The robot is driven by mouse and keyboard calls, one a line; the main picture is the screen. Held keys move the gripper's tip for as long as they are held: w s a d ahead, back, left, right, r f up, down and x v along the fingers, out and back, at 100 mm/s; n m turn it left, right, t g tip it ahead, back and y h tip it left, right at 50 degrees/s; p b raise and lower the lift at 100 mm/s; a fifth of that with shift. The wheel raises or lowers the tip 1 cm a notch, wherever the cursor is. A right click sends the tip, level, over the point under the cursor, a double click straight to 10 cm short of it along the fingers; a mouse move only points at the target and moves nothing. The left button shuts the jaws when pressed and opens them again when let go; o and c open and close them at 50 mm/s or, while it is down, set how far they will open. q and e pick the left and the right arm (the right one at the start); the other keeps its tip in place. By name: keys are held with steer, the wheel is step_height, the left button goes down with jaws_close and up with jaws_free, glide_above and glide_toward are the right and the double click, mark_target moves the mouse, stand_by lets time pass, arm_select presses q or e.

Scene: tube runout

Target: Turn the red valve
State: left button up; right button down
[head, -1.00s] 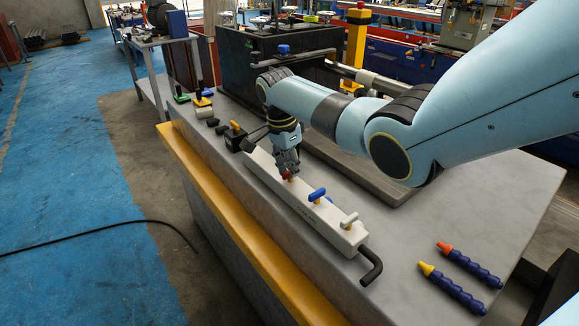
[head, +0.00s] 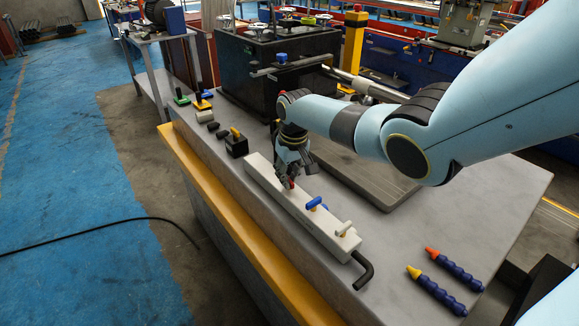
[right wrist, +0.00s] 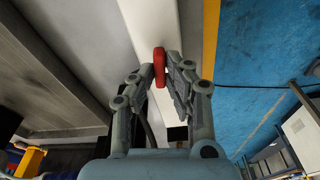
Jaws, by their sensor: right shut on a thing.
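The red valve (right wrist: 159,67) is a small red handle on a long white manifold block (head: 325,233) on the grey bench. In the head view only a bit of the red valve (head: 290,184) shows below my fingers. My right gripper (head: 290,178) points down over the manifold and is shut on the red valve. In the right wrist view the fingers of my right gripper (right wrist: 160,75) stand on either side of the red handle. A blue valve (head: 316,203) and a cream valve (head: 346,228) sit on the same block, nearer the front. My left gripper is not in view.
A black block with a yellow handle (head: 236,140) stands behind the manifold. A bent black pipe (head: 365,270) sticks out at its front end. Two blue segmented hoses, one orange-tipped (head: 455,270) and one yellow-tipped (head: 436,291), lie at the right.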

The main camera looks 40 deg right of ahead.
steer(key=c, duration=1.4)
jaws_free()
steer(key=shift+n, duration=0.4)
steer(key=shift+o, duration=0.2)
step_height(320, 180, up, 3)
steer(key=p, duration=0.3)
steer(key=shift+r, duration=1.45)
steer(key=shift+r, duration=0.15)
step_height(320, 180, up, 12)
steer(key=s, duration=0.1)
steer(key=shift+s+a+f, duration=0.2)
steer(key=shift+s, duration=0.15)
